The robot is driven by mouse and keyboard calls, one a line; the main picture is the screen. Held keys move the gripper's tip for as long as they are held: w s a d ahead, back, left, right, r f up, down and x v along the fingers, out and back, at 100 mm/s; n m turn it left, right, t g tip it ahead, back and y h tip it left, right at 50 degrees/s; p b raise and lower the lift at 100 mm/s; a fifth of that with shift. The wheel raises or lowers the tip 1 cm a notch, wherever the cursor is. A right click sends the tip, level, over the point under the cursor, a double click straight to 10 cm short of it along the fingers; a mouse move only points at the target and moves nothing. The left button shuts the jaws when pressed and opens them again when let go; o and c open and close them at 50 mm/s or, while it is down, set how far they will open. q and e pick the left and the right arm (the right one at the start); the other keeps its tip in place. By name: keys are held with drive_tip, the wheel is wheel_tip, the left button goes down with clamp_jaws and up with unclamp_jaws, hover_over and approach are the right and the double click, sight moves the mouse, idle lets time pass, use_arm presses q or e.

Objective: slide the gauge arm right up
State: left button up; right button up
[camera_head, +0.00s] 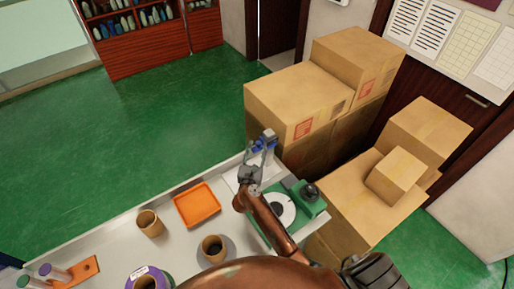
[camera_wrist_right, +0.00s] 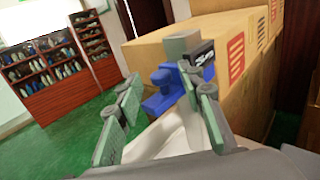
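The gauge is a grey post with a blue arm (camera_wrist_right: 165,90) and a dark label block at its top, seen in the right wrist view. In the head view its blue part (camera_head: 266,141) shows at the table's far edge, just beyond my right gripper (camera_head: 257,164). In the right wrist view my right gripper (camera_wrist_right: 165,108) has its two green-padded fingers spread, with the blue arm and post between and beyond them. I cannot tell whether a finger touches them. The gauge's base is partly hidden by the fingers. My left gripper is not in view.
The white table (camera_head: 110,245) carries an orange tray (camera_head: 197,205), brown cups (camera_head: 150,223) and a green device with a round white plate (camera_head: 281,210) beside my right arm. Stacked cardboard boxes (camera_head: 298,103) stand close behind the gauge. Green floor lies open at left.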

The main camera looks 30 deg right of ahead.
drive_tip(key=v, duration=0.7)
drive_tip(key=shift+s+a, duration=0.15)
drive_tip(key=shift+a, duration=0.1)
idle(0.3)
